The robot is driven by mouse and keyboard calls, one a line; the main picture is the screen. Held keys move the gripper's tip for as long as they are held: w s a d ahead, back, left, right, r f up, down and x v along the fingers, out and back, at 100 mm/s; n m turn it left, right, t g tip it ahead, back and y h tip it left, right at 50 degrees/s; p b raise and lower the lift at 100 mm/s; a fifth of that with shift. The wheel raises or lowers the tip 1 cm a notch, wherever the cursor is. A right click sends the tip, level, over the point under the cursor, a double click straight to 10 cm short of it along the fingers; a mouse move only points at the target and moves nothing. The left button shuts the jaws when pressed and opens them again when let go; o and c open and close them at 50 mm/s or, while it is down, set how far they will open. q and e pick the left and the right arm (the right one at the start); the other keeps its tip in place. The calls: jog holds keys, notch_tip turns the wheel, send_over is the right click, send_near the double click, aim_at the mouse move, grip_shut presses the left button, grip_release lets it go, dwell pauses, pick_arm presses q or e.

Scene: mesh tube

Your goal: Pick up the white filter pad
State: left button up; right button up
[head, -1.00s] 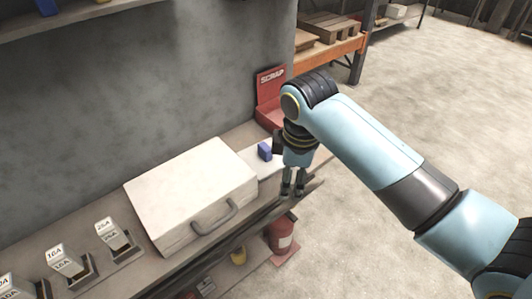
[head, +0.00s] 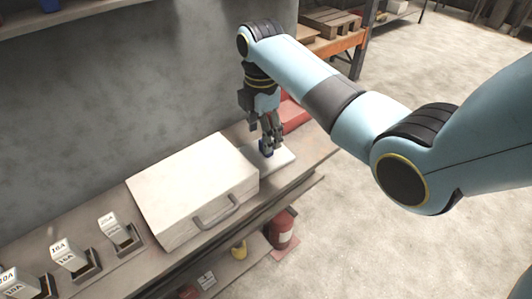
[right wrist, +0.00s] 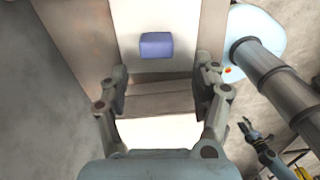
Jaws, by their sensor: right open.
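A flat white slab (head: 285,160) lies on the bench just right of the white case; I cannot tell whether it is the filter pad. It shows in the right wrist view (right wrist: 181,20) with a blue block (right wrist: 156,45) on it. In the head view the block (head: 265,148) is partly hidden by my right gripper (head: 269,147). In the right wrist view the gripper (right wrist: 163,95) is open and empty, its fingers well apart, the block beyond them. A bright white surface (right wrist: 155,132) shows between the fingers; I cannot tell what it is.
The white case (head: 185,185) with a grey handle stands left of the slab. Several labelled blocks (head: 70,253) stand in holders at the bench's left end. A red bin (head: 294,115) is partly behind my right arm. The wall (head: 110,95) is close behind.

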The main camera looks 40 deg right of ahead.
jog(key=f, duration=0.5)
jog(key=shift+w+d, duration=0.15)
jog(key=shift+d, duration=0.1)
jog(key=c, duration=1.2)
jog(key=shift+c, duration=0.2)
jog(key=shift+r, duration=0.1)
